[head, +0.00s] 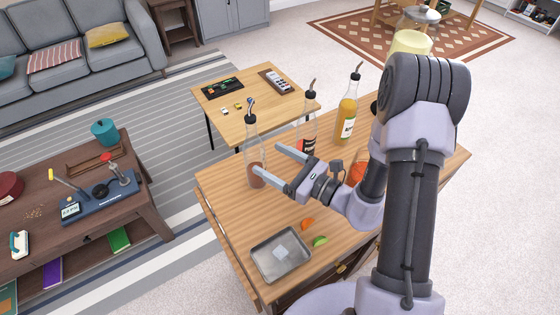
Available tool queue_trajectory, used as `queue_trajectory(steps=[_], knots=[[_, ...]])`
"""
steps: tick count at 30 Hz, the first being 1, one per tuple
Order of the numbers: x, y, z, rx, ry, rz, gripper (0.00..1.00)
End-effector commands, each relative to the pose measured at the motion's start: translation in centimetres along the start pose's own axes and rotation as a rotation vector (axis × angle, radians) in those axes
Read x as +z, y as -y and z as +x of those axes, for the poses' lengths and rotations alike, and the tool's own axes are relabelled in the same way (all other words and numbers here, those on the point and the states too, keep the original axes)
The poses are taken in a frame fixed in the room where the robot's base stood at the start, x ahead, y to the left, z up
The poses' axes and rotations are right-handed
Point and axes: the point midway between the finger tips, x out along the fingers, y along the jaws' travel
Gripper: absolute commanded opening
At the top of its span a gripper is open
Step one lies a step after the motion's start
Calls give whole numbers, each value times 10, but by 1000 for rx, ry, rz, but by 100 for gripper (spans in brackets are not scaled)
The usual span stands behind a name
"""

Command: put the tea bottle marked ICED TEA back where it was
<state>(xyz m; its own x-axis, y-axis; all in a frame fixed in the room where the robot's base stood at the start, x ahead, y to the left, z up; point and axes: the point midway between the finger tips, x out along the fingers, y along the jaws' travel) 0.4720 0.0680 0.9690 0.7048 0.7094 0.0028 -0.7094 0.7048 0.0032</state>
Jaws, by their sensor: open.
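My gripper (267,158) is open above the wooden counter, its two fingers pointing left. A tall clear bottle (251,138) with a dark pourer and a little brown liquid stands upright at the counter's far left edge. The nearer fingertip overlaps its lower part in the picture; I cannot tell whether they touch. No label shows on it. A second bottle (310,115) with a red and dark label stands behind the gripper, and a third bottle (348,110) of yellow-orange liquid stands to its right. No label reads clearly, so I cannot tell which is marked ICED TEA.
A metal tray (281,258) with a pale block lies at the counter's front. An orange piece (306,225) and a green piece (320,241) lie beside it. An orange-red thing (357,173) is partly hidden by my arm. A low table (250,127) stands beyond.

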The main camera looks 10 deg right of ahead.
Motion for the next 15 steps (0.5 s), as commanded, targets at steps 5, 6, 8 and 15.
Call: queue_trajectory(steps=[5,6,8,15], knots=[[0,0,-23,-1,0,1,75],[2,-1,-25,8,0,-5,75],[15,-12,-22,64,2,-35,75],[99,-157,-44,734,-153,-513,75]])
